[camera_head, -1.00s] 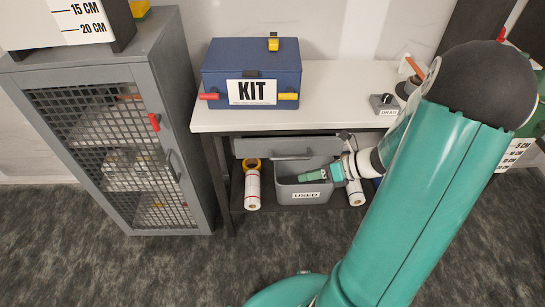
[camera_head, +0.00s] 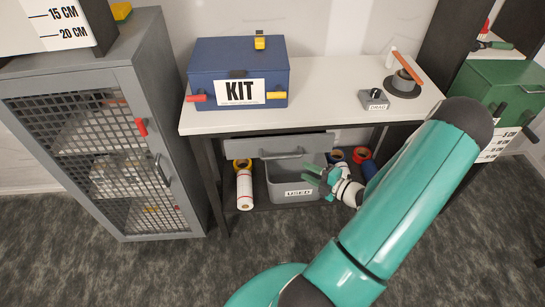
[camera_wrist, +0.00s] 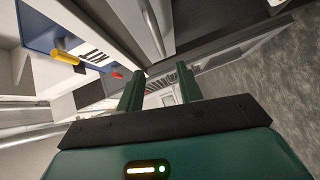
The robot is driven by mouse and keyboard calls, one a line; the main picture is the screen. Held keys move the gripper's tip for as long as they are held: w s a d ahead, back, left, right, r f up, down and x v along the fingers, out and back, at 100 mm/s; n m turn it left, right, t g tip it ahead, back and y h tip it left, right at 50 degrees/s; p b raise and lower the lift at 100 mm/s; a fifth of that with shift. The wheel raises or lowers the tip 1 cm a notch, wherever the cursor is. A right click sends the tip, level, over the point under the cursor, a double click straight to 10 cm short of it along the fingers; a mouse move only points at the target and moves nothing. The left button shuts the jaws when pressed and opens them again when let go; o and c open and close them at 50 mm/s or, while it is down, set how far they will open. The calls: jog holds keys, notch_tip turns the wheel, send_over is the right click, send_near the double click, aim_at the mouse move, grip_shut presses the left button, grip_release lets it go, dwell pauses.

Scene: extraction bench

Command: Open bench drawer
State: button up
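The grey bench drawer (camera_head: 256,147) is under the white bench top (camera_head: 325,85) and looks shut or nearly so. Its bar handle (camera_head: 282,155) runs across the front. My gripper (camera_head: 312,174) is in front of the bench, below and right of the handle, in front of the grey USED bin, and apart from the handle. In the wrist view my gripper's two green fingers (camera_wrist: 160,88) are spread with nothing between them. A metal bar (camera_wrist: 153,30), seemingly the drawer handle, is beyond the fingertips in that view.
A blue KIT box (camera_head: 220,60) and a DRAG knob block (camera_head: 373,99) stand on the bench. The USED bin (camera_head: 290,192) and several rolls are on the shelf below. A mesh cabinet (camera_head: 185,130) stands left, a green box (camera_head: 490,85) right. Carpet in front is clear.

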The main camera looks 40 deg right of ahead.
aim_at(278, 157)
jog(key=x, duration=1.3)
jog(key=shift+r, duration=0.1)
grip_shut()
